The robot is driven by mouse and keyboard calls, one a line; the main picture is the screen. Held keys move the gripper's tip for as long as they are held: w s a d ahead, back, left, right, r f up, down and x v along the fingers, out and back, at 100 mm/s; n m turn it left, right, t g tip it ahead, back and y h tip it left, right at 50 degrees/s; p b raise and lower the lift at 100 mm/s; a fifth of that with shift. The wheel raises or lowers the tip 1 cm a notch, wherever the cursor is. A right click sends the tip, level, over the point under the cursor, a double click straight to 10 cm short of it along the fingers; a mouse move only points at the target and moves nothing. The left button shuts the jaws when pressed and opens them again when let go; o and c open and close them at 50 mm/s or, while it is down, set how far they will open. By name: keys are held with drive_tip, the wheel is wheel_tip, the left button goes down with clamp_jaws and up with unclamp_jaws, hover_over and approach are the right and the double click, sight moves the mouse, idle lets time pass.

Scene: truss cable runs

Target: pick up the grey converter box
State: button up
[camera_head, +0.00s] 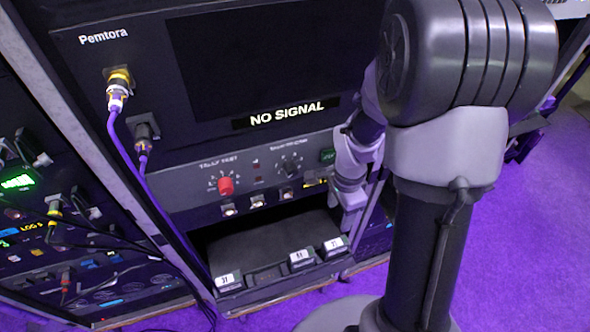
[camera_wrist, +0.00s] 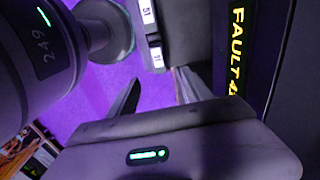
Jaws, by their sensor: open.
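No box can be surely told as the grey converter box. Small dark grey units with white number tags sit along the front of an open bay below the panel: one at the left (camera_head: 229,289), one right of the middle (camera_head: 302,267) and one at the right end (camera_head: 338,252). Two of these tagged units also show at the top of the wrist view (camera_wrist: 175,25). My gripper (camera_wrist: 158,92) is open, its fingers apart with purple floor showing between them. It appears empty, just below the tagged units in that view. In the head view my wrist is beside the bay's right end; the fingertips are not clear.
A black rack panel (camera_head: 150,55) with a "NO SIGNAL" screen (camera_head: 270,60) stands above the bay. Purple cables (camera_head: 125,140) hang down its left side. A red knob (camera_head: 225,186) sits on the control strip. A "FAULT" strip (camera_wrist: 237,50) is right of my gripper. Purple floor (camera_head: 520,240) is clear at right.

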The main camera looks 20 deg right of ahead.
drive_tip(key=b, duration=0.5)
hover_over(337, 243)
wheel_tip(337, 243, down, 12)
drive_tip(key=shift+a+f, duration=0.15)
drive_tip(key=shift+f, duration=0.05)
wheel_tip(337, 243, down, 6)
drive_tip(key=b, duration=0.3)
drive_tip(key=shift+w+r, duration=0.1)
drive_tip(key=shift+r, duration=0.25)
clamp_jaws()
